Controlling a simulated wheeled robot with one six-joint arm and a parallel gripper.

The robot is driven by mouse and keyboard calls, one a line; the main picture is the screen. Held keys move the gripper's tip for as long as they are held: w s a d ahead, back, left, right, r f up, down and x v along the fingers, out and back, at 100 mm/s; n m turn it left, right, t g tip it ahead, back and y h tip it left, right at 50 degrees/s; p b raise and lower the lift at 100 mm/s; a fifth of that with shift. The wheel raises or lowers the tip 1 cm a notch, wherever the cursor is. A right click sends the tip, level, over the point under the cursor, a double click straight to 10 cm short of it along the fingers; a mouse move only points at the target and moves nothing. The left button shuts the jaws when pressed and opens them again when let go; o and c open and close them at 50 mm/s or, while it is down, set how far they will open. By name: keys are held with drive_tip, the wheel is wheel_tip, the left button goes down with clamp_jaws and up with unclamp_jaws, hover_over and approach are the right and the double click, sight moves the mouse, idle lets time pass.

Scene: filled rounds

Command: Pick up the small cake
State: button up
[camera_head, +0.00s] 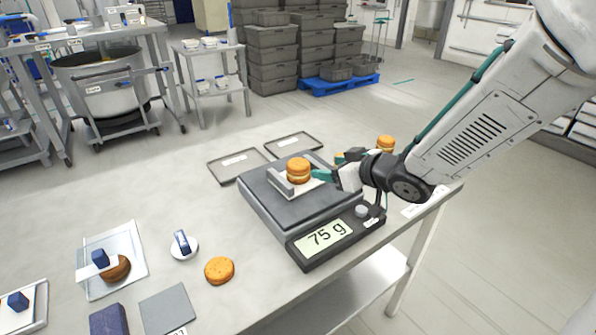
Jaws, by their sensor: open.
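A small golden cake (298,170) of two rounds with a filling between sits on a white card (277,181) on the grey scale (262,201). The scale's display (328,235) reads 75 g. My gripper (331,167) is open, with teal fingertips, just right of this cake. One fingertip comes close to the cake's right side; I cannot tell whether it touches. A single flat orange round (219,270) lies on the table in front of the scale.
Two shallow grey trays (238,165) (293,146) lie behind the scale. At the front left are a clear sheet with a brown round (118,269), a white disc with a blue-handled tool (183,247), a grey square (167,309) and a dark blue block (109,320). The table's left middle is clear.

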sight(306, 168)
drive_tip(key=shift+s+a+f+y, duration=0.1)
drive_tip(key=shift+a+f+y, duration=0.15)
drive_tip(key=shift+a+y, duration=0.35)
drive_tip(key=shift+a+f+n+g, duration=0.1)
drive_tip(key=shift+a+n+g, duration=0.2)
drive_tip(key=shift+a, duration=0.15)
drive_tip(key=x, duration=0.7)
drive_tip(key=shift+w+f, duration=0.1)
drive_tip(key=shift+w, duration=0.15)
drive_tip(key=shift+c, duration=0.3)
drive_tip(key=shift+c, duration=1.4)
